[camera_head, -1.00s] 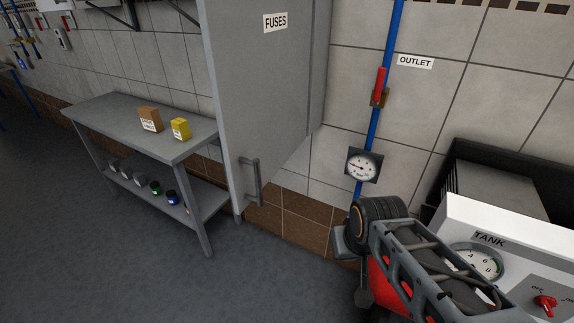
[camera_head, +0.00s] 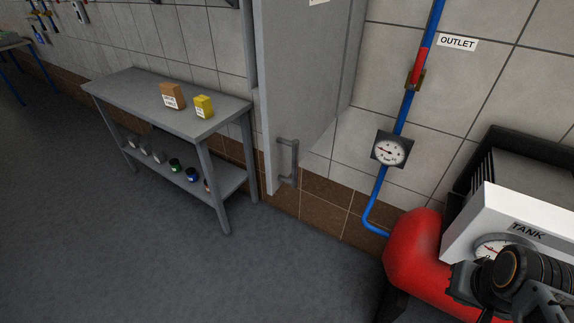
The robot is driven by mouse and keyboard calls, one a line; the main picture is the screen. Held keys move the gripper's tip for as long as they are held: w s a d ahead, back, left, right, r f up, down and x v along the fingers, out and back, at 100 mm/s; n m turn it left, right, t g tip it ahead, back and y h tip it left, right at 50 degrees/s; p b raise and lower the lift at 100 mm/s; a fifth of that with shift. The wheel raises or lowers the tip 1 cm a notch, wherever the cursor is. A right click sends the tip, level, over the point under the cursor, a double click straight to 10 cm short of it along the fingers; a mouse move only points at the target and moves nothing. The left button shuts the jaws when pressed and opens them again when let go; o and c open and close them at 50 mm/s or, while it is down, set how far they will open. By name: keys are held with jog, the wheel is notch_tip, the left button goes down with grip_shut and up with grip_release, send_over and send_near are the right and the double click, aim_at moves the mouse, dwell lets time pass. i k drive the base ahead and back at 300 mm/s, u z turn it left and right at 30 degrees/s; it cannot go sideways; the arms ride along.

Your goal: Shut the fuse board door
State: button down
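The fuse board door (camera_head: 305,75) is a tall grey panel standing open, swung out from the tiled wall. Its near edge is on the left and its far edge is by the wall on the right. A grey bar handle (camera_head: 289,160) sits low on its face near the free edge. The top of the door is out of frame, and only a sliver of its label shows. Part of my arm shows at the lower right, over the tank unit, well apart from the door. I cannot make out my gripper's fingers.
A grey bench (camera_head: 150,100) with two small boxes stands left of the door. A blue pipe with a gauge (camera_head: 391,150) runs on the wall to the right. A red tank (camera_head: 415,250) and white panel (camera_head: 520,222) fill the lower right. The floor in front is clear.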

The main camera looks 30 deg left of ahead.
aim_at(300, 44)
jog(key=k, duration=0.5)
jog(key=u, duration=1.5)
jog(key=i, duration=0.5)
